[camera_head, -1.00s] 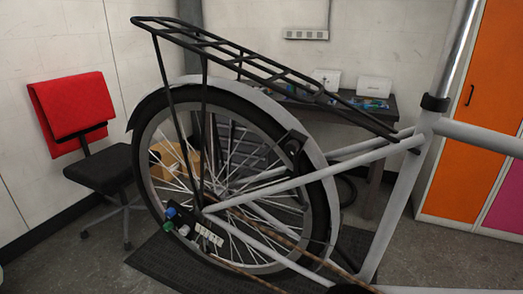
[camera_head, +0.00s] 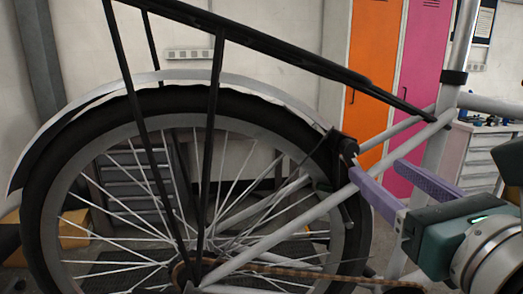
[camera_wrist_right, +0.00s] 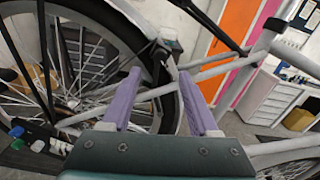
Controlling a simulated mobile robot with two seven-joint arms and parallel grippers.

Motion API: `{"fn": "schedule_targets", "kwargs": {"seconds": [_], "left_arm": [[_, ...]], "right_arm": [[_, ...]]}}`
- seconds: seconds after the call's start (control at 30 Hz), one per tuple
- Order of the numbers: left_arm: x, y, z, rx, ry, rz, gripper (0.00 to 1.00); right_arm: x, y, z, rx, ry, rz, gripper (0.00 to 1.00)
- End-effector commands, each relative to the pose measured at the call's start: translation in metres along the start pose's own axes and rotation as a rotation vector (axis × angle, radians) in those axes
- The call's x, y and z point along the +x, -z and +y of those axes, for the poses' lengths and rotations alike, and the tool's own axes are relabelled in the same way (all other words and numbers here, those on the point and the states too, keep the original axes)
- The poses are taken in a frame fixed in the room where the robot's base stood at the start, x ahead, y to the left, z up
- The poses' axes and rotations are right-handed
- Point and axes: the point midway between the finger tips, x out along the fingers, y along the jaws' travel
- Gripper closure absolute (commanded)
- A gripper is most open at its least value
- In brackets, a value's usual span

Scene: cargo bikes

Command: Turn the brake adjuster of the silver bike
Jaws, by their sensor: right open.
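The silver bike (camera_head: 290,214) stands with its rear wheel (camera_head: 120,130) filling the left and middle of the head view. A black rim brake (camera_head: 346,150) sits at the upper right of the wheel, by the frame tubes; it also shows in the right wrist view (camera_wrist_right: 160,60). I cannot clearly tell the small adjuster apart from it. My right gripper (camera_head: 383,176) comes in from the right with purple fingers. In the right wrist view the gripper (camera_wrist_right: 160,77) is open and empty, its fingers spread apart below the brake. My left gripper is not in view.
The black rear rack (camera_head: 270,45) slopes above the wheel. Orange and pink lockers (camera_head: 420,60) stand behind, with a grey drawer cabinet (camera_head: 485,160) at the right. In the right wrist view, small coloured knobs (camera_wrist_right: 16,131) show at the lower left.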

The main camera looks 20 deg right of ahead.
Motion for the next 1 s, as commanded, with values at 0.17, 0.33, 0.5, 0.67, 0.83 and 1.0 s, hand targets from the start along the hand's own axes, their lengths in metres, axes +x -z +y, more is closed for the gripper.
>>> {"fn": "schedule_targets", "kwargs": {"seconds": [0.17,0.33,0.5,0.67,0.83,1.0], "left_arm": [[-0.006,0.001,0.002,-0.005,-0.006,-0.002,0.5],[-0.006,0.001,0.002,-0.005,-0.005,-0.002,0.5],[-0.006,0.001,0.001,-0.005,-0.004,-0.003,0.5],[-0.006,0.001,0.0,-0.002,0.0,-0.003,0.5],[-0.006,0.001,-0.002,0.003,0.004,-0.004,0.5],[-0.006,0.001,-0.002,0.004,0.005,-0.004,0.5]], "right_arm": [[0.035,-0.003,-0.001,0.002,0.003,-0.003,0.39],[0.062,-0.001,-0.001,0.004,0.002,-0.001,0.39],[0.076,0.0,-0.001,0.005,0.002,0.001,0.39],[0.079,0.0,0.0,0.006,0.001,0.002,0.39],[0.079,0.0,0.0,0.006,0.001,0.002,0.4],[0.079,0.0,-0.001,0.006,0.002,0.002,0.59]]}}
